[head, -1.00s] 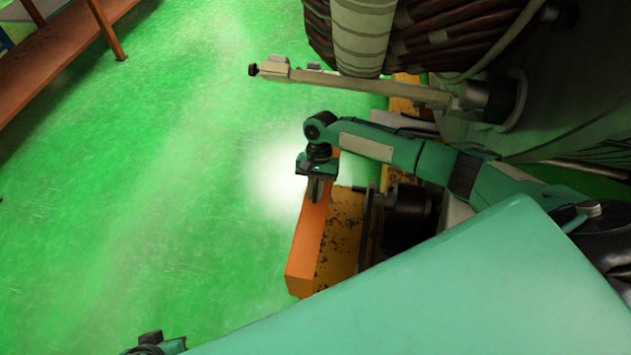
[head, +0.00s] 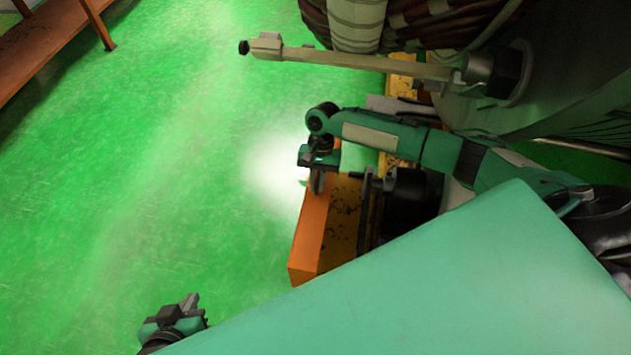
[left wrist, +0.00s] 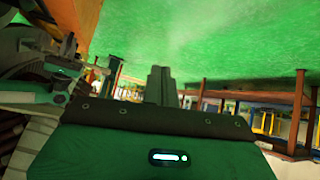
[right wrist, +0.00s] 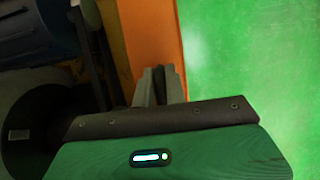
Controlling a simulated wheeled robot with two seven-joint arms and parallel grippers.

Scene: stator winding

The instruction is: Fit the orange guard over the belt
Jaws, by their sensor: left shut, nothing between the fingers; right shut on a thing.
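The orange guard (head: 312,232) is a long box shape in the middle of the head view, against the near side of a yellow worn base (head: 343,215). My right gripper (head: 318,188) is shut on the guard's upper edge. In the right wrist view its closed fingers (right wrist: 158,85) overlap the orange guard (right wrist: 152,35). My left gripper (head: 190,303) is shut and empty at the lower left, apart from the guard. Its closed fingers also show in the left wrist view (left wrist: 160,85). I cannot make out the belt; the guard or machine parts may hide it.
A dark cylindrical machine part (head: 405,198) stands just right of the guard. A pale bar (head: 360,63) juts out over the green floor (head: 150,180) below a large wound coil (head: 355,20). Orange-brown shelving (head: 45,50) is at the upper left. The floor to the left is clear.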

